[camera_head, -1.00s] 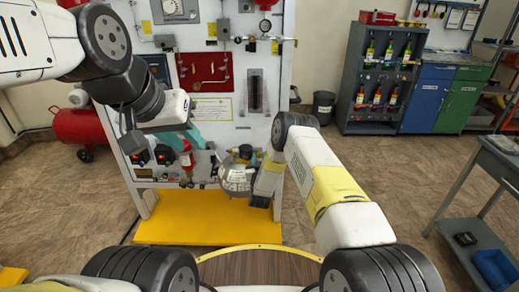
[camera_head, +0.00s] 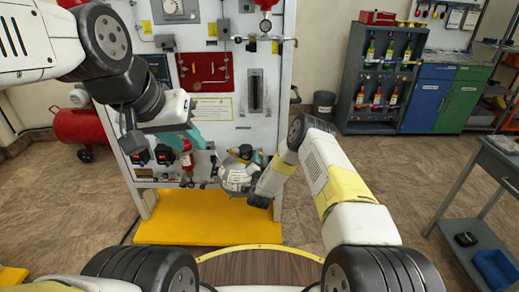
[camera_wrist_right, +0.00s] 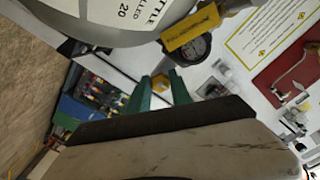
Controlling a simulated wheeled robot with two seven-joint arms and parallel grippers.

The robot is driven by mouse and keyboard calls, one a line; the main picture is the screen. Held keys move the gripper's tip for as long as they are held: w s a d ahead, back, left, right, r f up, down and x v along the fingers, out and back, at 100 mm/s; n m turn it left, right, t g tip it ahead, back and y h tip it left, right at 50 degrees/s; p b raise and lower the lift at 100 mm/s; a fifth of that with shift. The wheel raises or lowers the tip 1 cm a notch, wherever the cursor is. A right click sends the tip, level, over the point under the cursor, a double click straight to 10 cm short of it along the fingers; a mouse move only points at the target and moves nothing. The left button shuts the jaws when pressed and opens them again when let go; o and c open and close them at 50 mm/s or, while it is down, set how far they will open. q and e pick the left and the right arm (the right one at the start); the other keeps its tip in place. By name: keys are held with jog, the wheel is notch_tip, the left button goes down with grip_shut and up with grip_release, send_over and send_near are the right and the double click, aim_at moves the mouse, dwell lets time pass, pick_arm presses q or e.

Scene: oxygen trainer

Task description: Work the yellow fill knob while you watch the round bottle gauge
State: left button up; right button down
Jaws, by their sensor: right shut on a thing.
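The yellow fill knob (camera_wrist_right: 160,82) shows in the right wrist view between the green fingertips of my right gripper (camera_wrist_right: 160,92), which is shut on it. The round bottle gauge (camera_wrist_right: 190,50) is dark-rimmed and sits just above the knob, beside a yellow tag (camera_wrist_right: 191,27). Its face is seen at a slant and its needle is too small to read. The pale grey bottle (camera_wrist_right: 125,15) fills the top of that view; it also shows in the head view (camera_head: 234,178). My left gripper (camera_head: 195,137) hangs before the panel's left part; its fingers are partly hidden.
The white panel (camera_head: 222,105) carries a red board (camera_head: 205,70), a slotted meter and hoses. A yellow base (camera_head: 195,222) lies below it. A red tank (camera_head: 80,127) is at left. A grey cart (camera_head: 500,165) stands at right. The floor between is clear.

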jog(key=shift+m, duration=0.6)
jog(key=c, duration=1.4)
grip_release()
jog(key=shift+c, duration=0.2)
jog(key=s, duration=0.7)
jog(key=shift+s, duration=0.4)
